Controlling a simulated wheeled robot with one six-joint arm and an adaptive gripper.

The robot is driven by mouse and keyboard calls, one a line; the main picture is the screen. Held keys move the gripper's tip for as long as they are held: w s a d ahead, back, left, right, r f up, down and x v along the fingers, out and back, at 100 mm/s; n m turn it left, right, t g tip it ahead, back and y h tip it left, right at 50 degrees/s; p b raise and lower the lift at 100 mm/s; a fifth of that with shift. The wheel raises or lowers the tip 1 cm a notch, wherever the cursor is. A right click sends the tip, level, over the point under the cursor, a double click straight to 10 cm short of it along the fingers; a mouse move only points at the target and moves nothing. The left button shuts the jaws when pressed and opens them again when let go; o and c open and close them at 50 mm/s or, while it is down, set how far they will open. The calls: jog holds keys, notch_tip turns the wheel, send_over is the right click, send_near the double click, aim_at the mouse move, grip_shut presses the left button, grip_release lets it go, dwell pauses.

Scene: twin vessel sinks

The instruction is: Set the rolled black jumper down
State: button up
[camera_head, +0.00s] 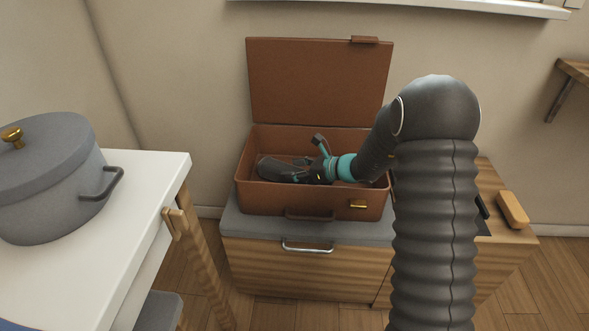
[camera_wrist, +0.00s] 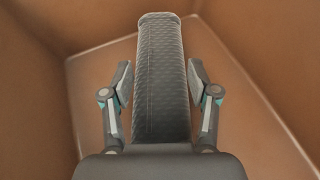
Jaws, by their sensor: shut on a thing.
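The rolled black jumper (camera_head: 271,168) is inside the open brown suitcase (camera_head: 262,200), toward its left side. In the wrist view the jumper (camera_wrist: 161,60) is a long dark quilted roll pointing away from me. My gripper (camera_head: 296,175) reaches into the suitcase from the right. Its two fingers (camera_wrist: 160,85) are on either side of the roll and shut on it. The suitcase's brown floor and walls surround the roll in the wrist view. I cannot tell whether the roll touches the floor.
The suitcase lid (camera_head: 318,82) stands up at the back. The suitcase sits on a grey-topped wooden cabinet (camera_head: 300,260). A tan block (camera_head: 512,210) lies at the right. A grey pot (camera_head: 50,185) stands on a white table (camera_head: 130,220) at the left.

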jog(key=shift+f, duration=0.1)
jog(key=o, duration=0.9)
jog(key=shift+f, duration=0.1)
jog(key=o, duration=0.4)
jog(key=shift+r, duration=0.3)
jog(key=v, duration=1.2)
